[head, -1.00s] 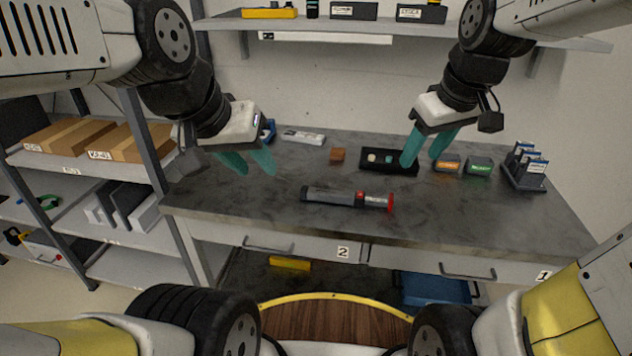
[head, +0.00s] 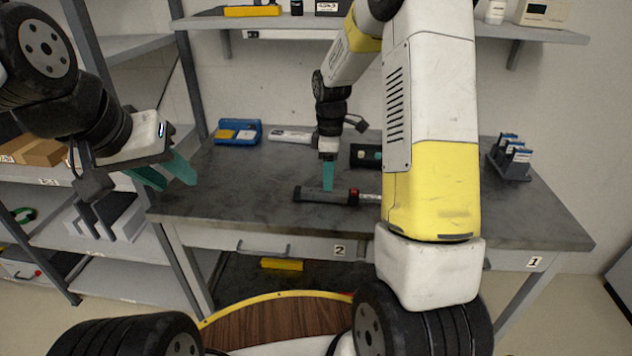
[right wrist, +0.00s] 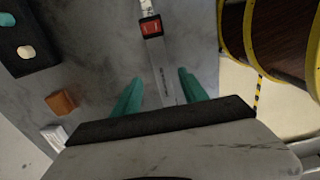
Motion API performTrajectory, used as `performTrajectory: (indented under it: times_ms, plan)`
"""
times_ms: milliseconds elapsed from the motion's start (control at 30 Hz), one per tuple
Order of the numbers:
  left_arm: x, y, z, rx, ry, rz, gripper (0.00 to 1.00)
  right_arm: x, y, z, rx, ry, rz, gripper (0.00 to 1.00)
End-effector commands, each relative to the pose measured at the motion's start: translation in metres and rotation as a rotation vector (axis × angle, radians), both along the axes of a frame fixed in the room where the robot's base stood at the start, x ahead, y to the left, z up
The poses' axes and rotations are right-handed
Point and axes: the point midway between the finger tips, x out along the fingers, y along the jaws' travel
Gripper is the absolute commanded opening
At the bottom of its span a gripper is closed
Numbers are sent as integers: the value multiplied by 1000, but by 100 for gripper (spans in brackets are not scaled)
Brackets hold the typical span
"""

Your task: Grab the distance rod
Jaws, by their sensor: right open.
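The distance rod (head: 312,195), a dark grey bar with a red band and a silvery end, lies flat on the grey worktop. My right arm hides its right end in the head view. My right gripper (head: 328,188) points down over the rod's grey part. In the right wrist view, the open teal fingers of the right gripper (right wrist: 158,88) stand apart on either side of the rod's grey body (right wrist: 160,75); I cannot tell whether they touch it. My left gripper (head: 168,172) is open and empty beyond the table's left side.
The worktop (head: 230,190) is clear left of the rod. A blue case (head: 237,132) and a white item (head: 290,135) lie at the back. A black tray (right wrist: 25,45) and an orange-brown block (right wrist: 61,102) lie near the rod. A dark holder (head: 510,163) stands right.

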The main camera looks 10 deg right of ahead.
Motion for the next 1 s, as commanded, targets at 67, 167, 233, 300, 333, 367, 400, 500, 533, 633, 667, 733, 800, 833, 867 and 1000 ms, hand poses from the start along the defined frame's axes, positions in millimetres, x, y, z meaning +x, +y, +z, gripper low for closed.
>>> performTrajectory:
  times_ms: [67,167,233,300,333,367,400,500,533,633,667,733,800,833,867,1000]
  plan:
    - [0,0,0,0,0,0,36,-2,1,-11,0,2,0,51]
    - [0,0,0,0,0,0,36,-4,1,-27,-1,3,-1,51]
    - [0,0,0,0,0,0,36,-4,1,-37,0,2,-1,51]
    - [0,0,0,0,0,0,36,-3,1,-43,0,0,-1,51]
    - [0,0,0,0,0,0,36,-3,1,-45,0,0,-1,51]
    - [0,0,0,0,0,0,36,-3,1,-46,0,0,-1,51]
    - [0,0,0,0,0,0,36,-3,1,-48,0,-1,-1,51]
    - [0,0,0,0,0,0,36,-3,1,-48,1,-1,-1,51]
    - [0,0,0,0,0,0,36,-3,1,-48,1,-1,-2,51]
    - [0,0,0,0,0,0,36,-3,1,-48,1,-1,-2,45]
    - [0,0,0,0,0,0,36,-3,1,-47,1,-1,-2,39]
    - [0,0,0,0,0,0,36,-3,1,-47,1,-1,-2,25]
    - [0,0,0,0,0,0,36,-3,1,-47,1,-1,-2,12]
    - [0,0,0,0,0,0,36,-3,1,-47,1,-1,-2,6]
    - [0,0,0,0,0,0,36,-3,1,-47,1,-1,-2,0]
    - [0,0,0,0,0,0,36,-3,1,-47,1,-1,-2,0]
